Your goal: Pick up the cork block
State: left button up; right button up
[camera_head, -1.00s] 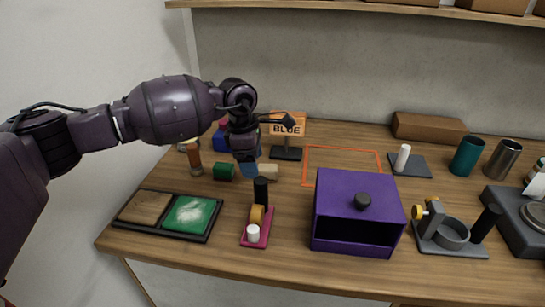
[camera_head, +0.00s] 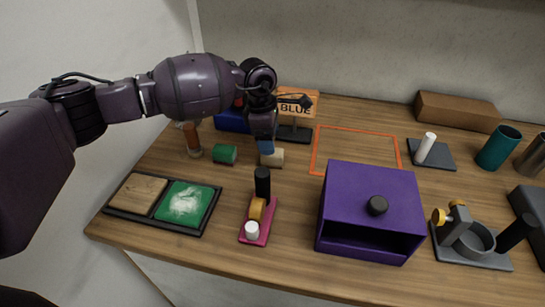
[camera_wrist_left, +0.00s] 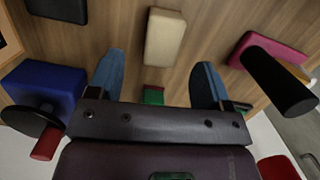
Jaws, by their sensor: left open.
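A beige block (camera_head: 272,158), which I take to be the cork block, lies on the table between the green cylinder and the sign stand. In the left wrist view the block (camera_wrist_left: 165,37) lies ahead of the fingertips, roughly centred between them. My left gripper (camera_head: 265,146) is just behind and above the block in the head view, with blue fingertips. In the wrist view the gripper (camera_wrist_left: 156,78) is open and the fingers are apart from the block. My right gripper is not in view.
A blue box (camera_head: 231,120) and BLUE sign (camera_head: 297,104) are behind. A pink stand (camera_head: 262,222) and purple box (camera_head: 370,205) are in front. An orange outline (camera_head: 319,150) encloses bare table.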

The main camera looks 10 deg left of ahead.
pick_arm(q)
jog(key=shift+s+d+f, duration=0.1)
jog(key=shift+d+f, duration=0.05)
jog(key=shift+f, duration=0.75)
jog(key=shift+w+d+f, duration=0.1)
jog(key=shift+d+f, duration=0.1)
jog(key=shift+f, duration=0.65)
jog(key=shift+s+d+f, duration=0.1)
jog(key=shift+d+f, duration=0.05)
jog(key=shift+f, duration=0.75)
jog(key=c, duration=1)
notch_tip(320, 180, up, 20)
jog(key=shift+r, duration=0.1)
jog(key=shift+o, duration=1.1)
jog(key=shift+c, duration=0.7)
